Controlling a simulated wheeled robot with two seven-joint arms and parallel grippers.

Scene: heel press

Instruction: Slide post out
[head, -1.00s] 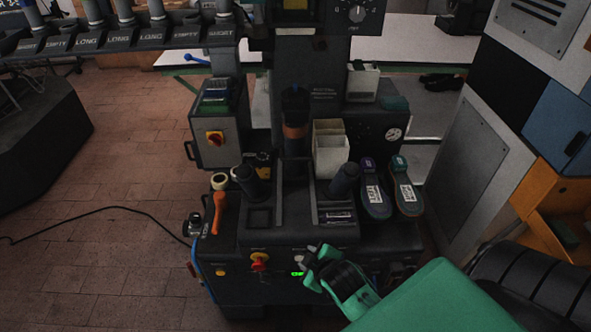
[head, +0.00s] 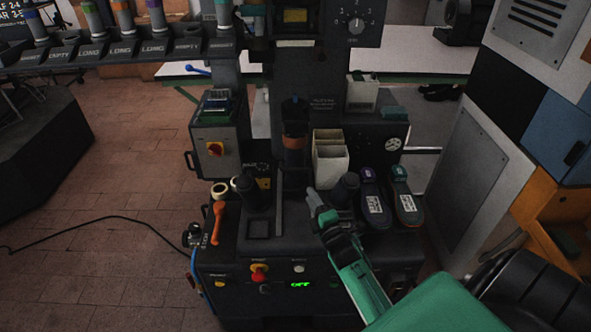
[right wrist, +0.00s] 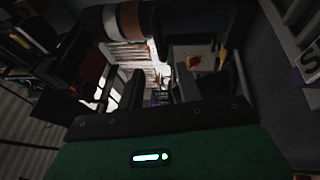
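The post (head: 294,142) is a dark upright cylinder with an orange-brown band, standing in the middle of the press. In the right wrist view a banded cylinder (right wrist: 131,20), brown and white, crosses the top, above the fingers; it looks like this post. My right gripper (head: 317,205) reaches in from the lower right, over the press's front deck, below and slightly right of the post and apart from it. In the right wrist view its two dark fingers (right wrist: 160,86) are spread with nothing held between them. My left gripper is not in view.
A dark cylinder (head: 250,192) stands left of the post, another (head: 346,190) right. A cream bin (head: 329,157) and two shoes (head: 375,195) are at the right. An orange lever (head: 217,223) is at the left. A labelled rack (head: 120,50) holds banded posts. The panel display reads OFF.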

